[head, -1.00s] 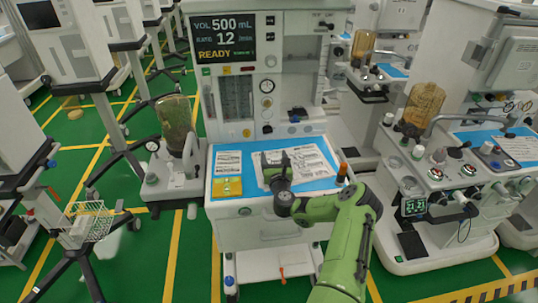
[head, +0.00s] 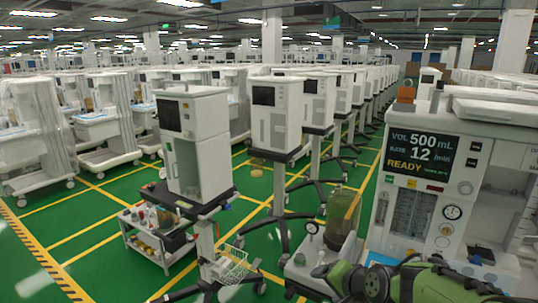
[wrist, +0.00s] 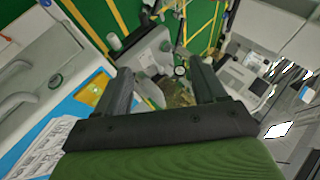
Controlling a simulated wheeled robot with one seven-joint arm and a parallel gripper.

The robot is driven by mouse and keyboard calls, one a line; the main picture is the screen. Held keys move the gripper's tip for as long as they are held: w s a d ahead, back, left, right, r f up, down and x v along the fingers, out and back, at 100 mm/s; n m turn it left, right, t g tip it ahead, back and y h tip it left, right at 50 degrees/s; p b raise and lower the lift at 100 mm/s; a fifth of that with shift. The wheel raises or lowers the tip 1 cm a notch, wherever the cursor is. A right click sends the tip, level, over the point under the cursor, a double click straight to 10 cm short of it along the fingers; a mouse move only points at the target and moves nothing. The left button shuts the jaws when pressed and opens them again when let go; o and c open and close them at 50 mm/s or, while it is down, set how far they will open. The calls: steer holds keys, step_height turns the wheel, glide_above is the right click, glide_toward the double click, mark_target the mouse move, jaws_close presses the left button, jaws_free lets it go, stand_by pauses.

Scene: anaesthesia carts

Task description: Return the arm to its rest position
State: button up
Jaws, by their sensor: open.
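My green arm (head: 425,284) crosses the lower right of the head view, in front of the anaesthesia cart (head: 398,240) with the READY screen. The fingertips are not clear in the head view. In the wrist view my gripper (wrist: 165,82) has its two dark fingers apart, with nothing between them but background. Beyond the fingers are the cart's side fittings and the brownish canister (wrist: 180,95). The cart's blue-covered worktop (wrist: 75,105) with printed sheets lies to the left of the fingers.
A canister (head: 343,222) stands on the cart's left side, close to my arm. A wire basket (head: 232,266) on a stand is at the lower middle. White machines on stands (head: 195,140) fill the left and back. Green floor lanes (head: 100,205) with yellow lines run between them.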

steer(key=s+r+n+g+h, duration=0.1)
steer(key=s+n, duration=0.3)
steer(key=s, duration=0.9)
steer(key=s+d+r+n+g+h, duration=0.1)
steer(key=s+r+n, duration=0.3)
steer(key=s, duration=1)
steer(key=shift+s+r+g+h, duration=0.2)
steer(key=shift+g+h, duration=0.2)
steer(key=shift+h, duration=0.3)
